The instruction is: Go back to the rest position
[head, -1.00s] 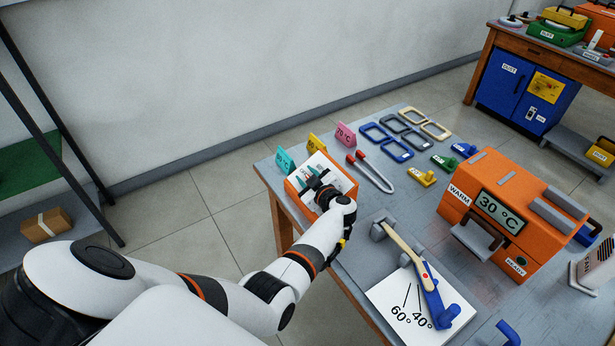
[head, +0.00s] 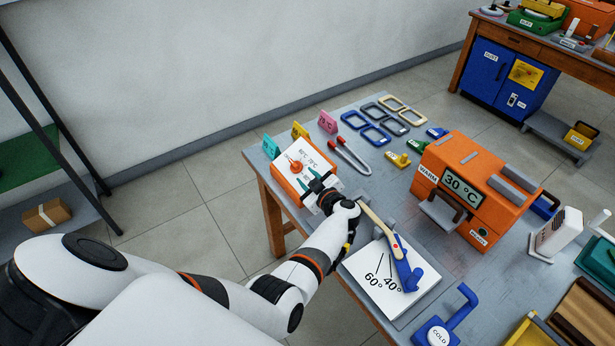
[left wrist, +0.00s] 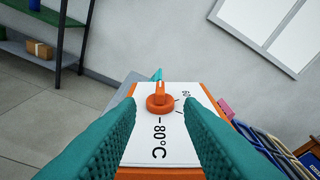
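My left gripper (head: 314,187) is at the near edge of the orange dial box (head: 290,181) with a white face. In the left wrist view its two teal fingers (left wrist: 160,130) are spread apart with nothing between them. The orange knob (left wrist: 160,100) on the box stands beyond the fingertips, apart from them; it also shows in the head view (head: 296,166). My right gripper is in neither view.
An orange warmer (head: 475,185) reading 30 °C stands to the right. An angle card (head: 375,290) with a blue-and-wood tool is close on the arm's right. A shelf (head: 40,160) stands far left.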

